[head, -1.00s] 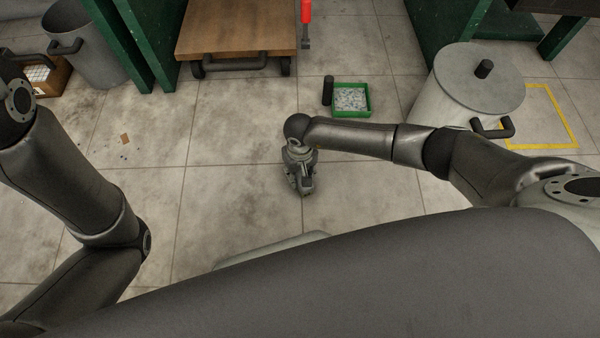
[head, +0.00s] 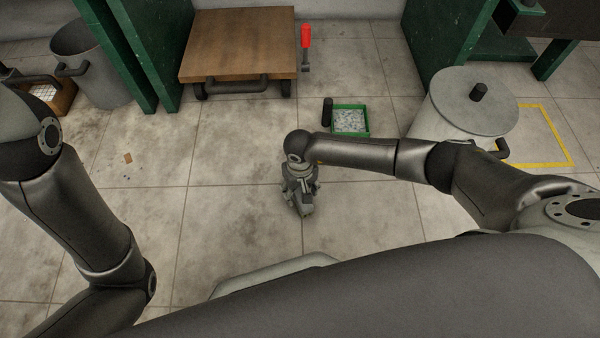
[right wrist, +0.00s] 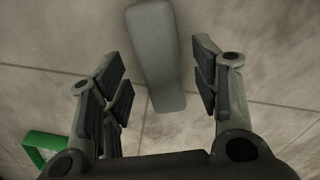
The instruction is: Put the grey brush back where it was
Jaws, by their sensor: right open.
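In the right wrist view a smooth grey bar (right wrist: 155,55), which looks like the grey brush, lies between and beyond the fingers of my right gripper (right wrist: 160,95). The fingers are open, with a gap on both sides of the bar; I see no bristles. In the head view my right gripper (head: 301,205) points down over the tiled floor in the middle, and the bar is not visible there. My left arm enters at the left, but its gripper is out of view.
A green tray of pale chips (head: 351,133) lies beyond my right arm, beside a black cylinder (head: 327,111). A lidded bin (head: 470,100) stands right, near a yellow floor outline (head: 545,165). A wooden trolley (head: 240,45) stands behind. Small scraps (head: 128,158) lie left on open floor.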

